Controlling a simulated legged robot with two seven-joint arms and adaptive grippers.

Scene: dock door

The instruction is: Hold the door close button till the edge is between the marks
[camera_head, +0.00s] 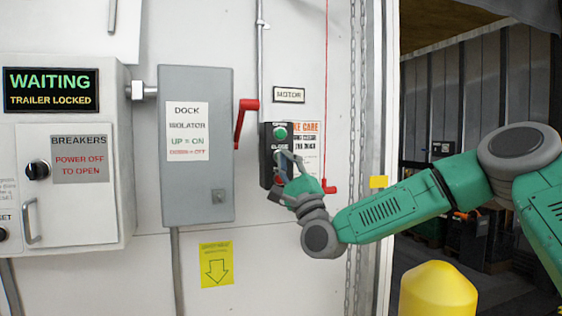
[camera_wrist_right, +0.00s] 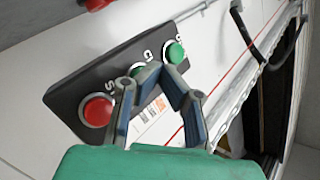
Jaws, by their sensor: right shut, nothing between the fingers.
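The dark button panel (camera_head: 266,172) is on the white wall under the MOTOR label. Its upper green button (camera_head: 280,132) is marked OPEN; the CLOSE label is just below. My right gripper (camera_head: 286,156) is shut and empty, with its fingertips at the close button, which they largely cover. In the wrist view the fingertips (camera_wrist_right: 154,70) meet over the middle green button (camera_wrist_right: 139,69), between a red button (camera_wrist_right: 98,110) and another green one (camera_wrist_right: 175,53). I cannot tell whether the button is pressed in. A yellow mark (camera_head: 378,182) is beside the doorway. My left gripper is out of view.
A grey isolator box (camera_head: 197,190) with a red handle (camera_head: 243,118) stands left of the panel. A chain (camera_head: 359,80) hangs to its right. A yellow bollard (camera_head: 438,292) stands below my right arm. A sign (camera_head: 52,90) reads WAITING, TRAILER LOCKED.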

